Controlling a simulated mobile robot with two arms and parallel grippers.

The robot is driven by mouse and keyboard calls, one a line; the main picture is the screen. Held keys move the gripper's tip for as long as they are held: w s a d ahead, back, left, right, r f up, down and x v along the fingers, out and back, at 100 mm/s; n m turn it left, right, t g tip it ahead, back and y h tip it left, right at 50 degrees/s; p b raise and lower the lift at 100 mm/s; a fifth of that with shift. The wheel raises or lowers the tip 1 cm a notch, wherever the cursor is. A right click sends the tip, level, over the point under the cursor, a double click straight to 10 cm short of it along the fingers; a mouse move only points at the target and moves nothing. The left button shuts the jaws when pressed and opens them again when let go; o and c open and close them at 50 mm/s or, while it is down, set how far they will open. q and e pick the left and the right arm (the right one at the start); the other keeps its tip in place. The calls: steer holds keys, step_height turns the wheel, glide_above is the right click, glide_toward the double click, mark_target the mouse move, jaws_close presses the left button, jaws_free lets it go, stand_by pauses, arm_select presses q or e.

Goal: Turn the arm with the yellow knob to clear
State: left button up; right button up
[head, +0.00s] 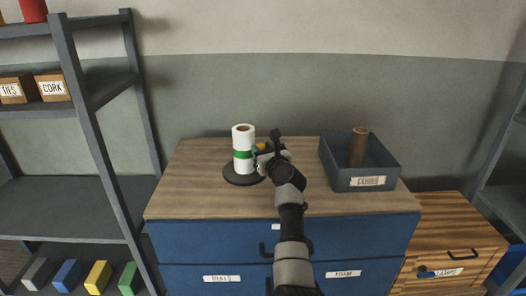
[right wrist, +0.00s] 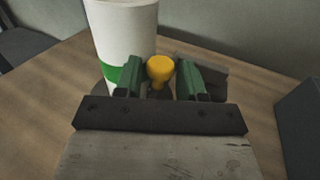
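The yellow knob (head: 260,147) shows beside a white roll with a green band (head: 243,142), which stands upright on a dark round base (head: 240,178) on the cabinet top. In the right wrist view the knob (right wrist: 160,69) sits between the green fingers of my right gripper (right wrist: 160,80). The fingers are apart, one on each side of the knob, with narrow gaps visible. In the head view my right gripper (head: 264,158) is just right of the roll and hides most of the arm that bears the knob. My left gripper is not in view.
A dark grey open bin (head: 376,180) labelled cores, holding a brown tube (head: 358,147), stands right of my arm. The wooden cabinet top (head: 190,195) is clear at left and front. Shelves (head: 60,200) stand at left, and a wooden drawer unit (head: 450,250) at lower right.

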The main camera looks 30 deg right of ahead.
jaws_close()
steer(key=shift+s, duration=0.1)
steer(key=s+d+n+g+y+b, duration=0.1)
steer(key=s+d+n+y, duration=0.2)
steer(key=n+y, duration=0.3)
steer(key=shift+s+d+y, duration=0.4)
steer(key=shift+s+y, duration=0.45)
steer(key=shift+y, duration=1.05)
jaws_free()
